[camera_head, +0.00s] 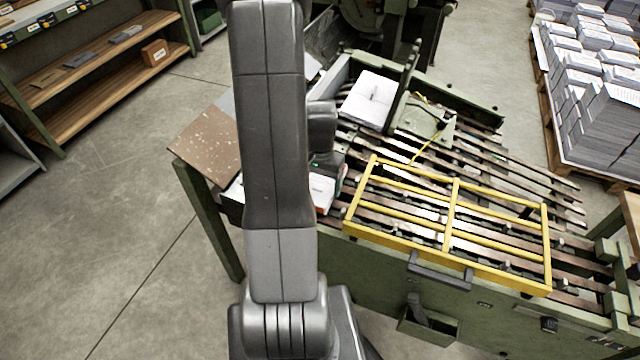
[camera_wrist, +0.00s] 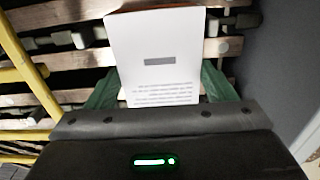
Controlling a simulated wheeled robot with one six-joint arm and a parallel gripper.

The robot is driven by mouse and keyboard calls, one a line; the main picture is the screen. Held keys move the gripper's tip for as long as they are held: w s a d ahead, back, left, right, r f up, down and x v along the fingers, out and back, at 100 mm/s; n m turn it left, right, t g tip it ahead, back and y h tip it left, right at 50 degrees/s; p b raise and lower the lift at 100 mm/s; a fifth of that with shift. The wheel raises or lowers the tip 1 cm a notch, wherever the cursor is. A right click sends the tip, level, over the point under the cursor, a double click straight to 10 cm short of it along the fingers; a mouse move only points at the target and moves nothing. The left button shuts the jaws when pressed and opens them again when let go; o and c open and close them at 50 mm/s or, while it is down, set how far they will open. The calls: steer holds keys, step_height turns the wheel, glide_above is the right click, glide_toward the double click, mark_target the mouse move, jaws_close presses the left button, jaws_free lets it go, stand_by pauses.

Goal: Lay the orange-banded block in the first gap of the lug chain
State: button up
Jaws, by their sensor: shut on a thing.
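My gripper (camera_wrist: 160,90) is shut on a white block (camera_wrist: 155,55) with a grey bar and printed lines on its face. An orange edge shows at the block's far end in the wrist view. The green fingers lie on both sides of the block. In the head view my gripper (camera_head: 328,166) is partly hidden by my arm, with a white, orange-edged block (camera_head: 322,190) just below it. The lug chain's slats and pale lugs (camera_wrist: 80,39) run beneath the block. I cannot tell whether the block touches them. The chain (camera_head: 480,165) extends right.
A yellow guard frame (camera_head: 452,215) covers the near part of the chain, right of my gripper; its bars (camera_wrist: 30,75) show at left in the wrist view. A white stack (camera_head: 370,98) stands at the chain's far end. A brown speckled board (camera_head: 207,145) lies left of my arm.

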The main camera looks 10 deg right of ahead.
mark_target(320, 185)
steer(key=shift+f, duration=0.25)
steer(key=shift+f, duration=0.1)
steer(key=shift+f, duration=0.15)
steer(key=o, duration=1.1)
steer(key=shift+o, duration=0.2)
step_height(320, 185, up, 12)
steer(key=p, duration=0.1)
steer(key=shift+r, duration=0.25)
